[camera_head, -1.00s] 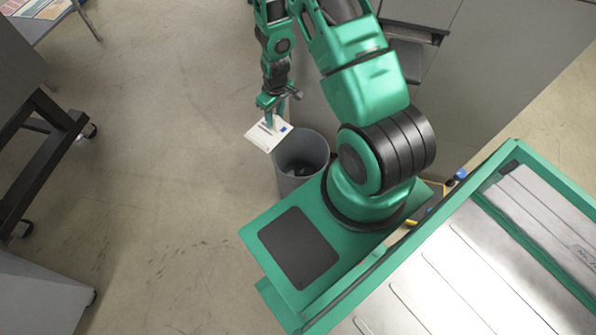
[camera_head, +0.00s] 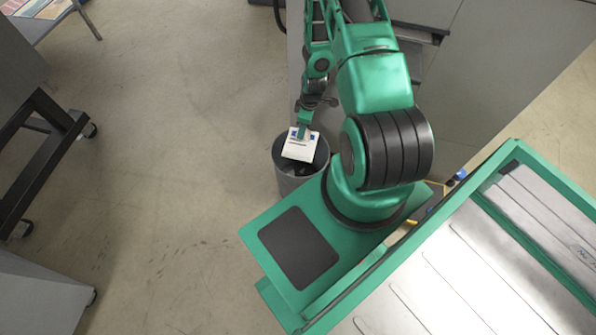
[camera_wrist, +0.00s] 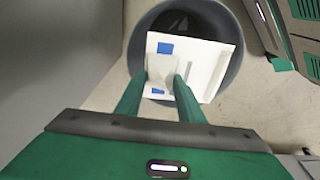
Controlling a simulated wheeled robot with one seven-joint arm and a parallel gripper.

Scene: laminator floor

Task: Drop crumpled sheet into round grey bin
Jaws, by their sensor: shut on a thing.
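The crumpled sheet (camera_head: 300,149) is white with blue patches and looks fairly flat, like a small panel. My gripper (camera_head: 304,130) is shut on it. In the wrist view, the two green fingers of my gripper (camera_wrist: 160,82) pinch the near part of the sheet (camera_wrist: 205,62). The round grey bin (camera_head: 289,184) stands on the floor beside my base. The sheet is over the bin's mouth in both views and hides part of the opening. The bin's rim (camera_wrist: 137,50) shows around the sheet in the wrist view. Something dark lies inside the bin.
A grey cabinet (camera_head: 480,75) stands behind my arm at the right. A black-framed cart (camera_head: 40,160) on castors is at the left, with a grey box (camera_head: 40,295) below it. The floor (camera_head: 170,190) between the cart and the bin is clear.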

